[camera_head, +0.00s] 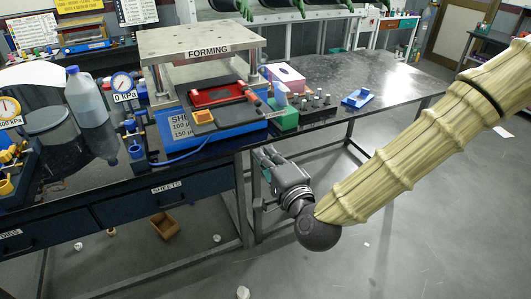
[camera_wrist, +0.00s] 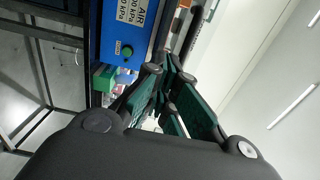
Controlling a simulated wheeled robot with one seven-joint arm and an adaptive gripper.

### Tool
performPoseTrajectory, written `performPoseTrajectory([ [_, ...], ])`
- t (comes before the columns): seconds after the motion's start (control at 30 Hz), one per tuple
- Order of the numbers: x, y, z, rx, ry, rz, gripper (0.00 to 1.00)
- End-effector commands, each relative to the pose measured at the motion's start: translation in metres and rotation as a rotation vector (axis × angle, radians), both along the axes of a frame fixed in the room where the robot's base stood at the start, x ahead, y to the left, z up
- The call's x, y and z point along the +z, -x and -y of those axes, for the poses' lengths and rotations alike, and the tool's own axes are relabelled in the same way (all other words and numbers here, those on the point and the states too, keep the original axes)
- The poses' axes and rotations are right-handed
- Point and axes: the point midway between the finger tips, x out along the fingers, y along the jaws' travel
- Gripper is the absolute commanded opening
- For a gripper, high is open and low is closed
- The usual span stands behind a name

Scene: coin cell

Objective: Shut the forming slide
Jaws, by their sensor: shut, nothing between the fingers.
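The forming press (camera_head: 208,50), labelled FORMING, stands on a blue base (camera_head: 238,130) on the dark bench. Its forming slide (camera_head: 218,115), a dark and red tray with a yellow-orange square and an orange-ended bar, sticks out at the front between the posts. My gripper (camera_head: 264,156) is in front of the bench edge, below and right of the slide, apart from it. In the wrist view the gripper (camera_wrist: 168,72) has its fingers together and empty, beside the blue base (camera_wrist: 125,35) with its AIR label and green knob. The slide is not clear in the wrist view.
A green block (camera_head: 284,118), a black rack (camera_head: 314,108) of small parts and a blue tray (camera_head: 357,98) lie right of the press. The floor in front is mostly open.

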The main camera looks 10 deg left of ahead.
Motion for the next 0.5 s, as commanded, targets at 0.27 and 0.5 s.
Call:
performPoseTrajectory([
  [0.27,0.003,-0.038,-0.027,0.001,0.002,0.0,0.0],
  [0.5,0.003,-0.07,-0.048,0.002,0.004,0.0,0.0],
])
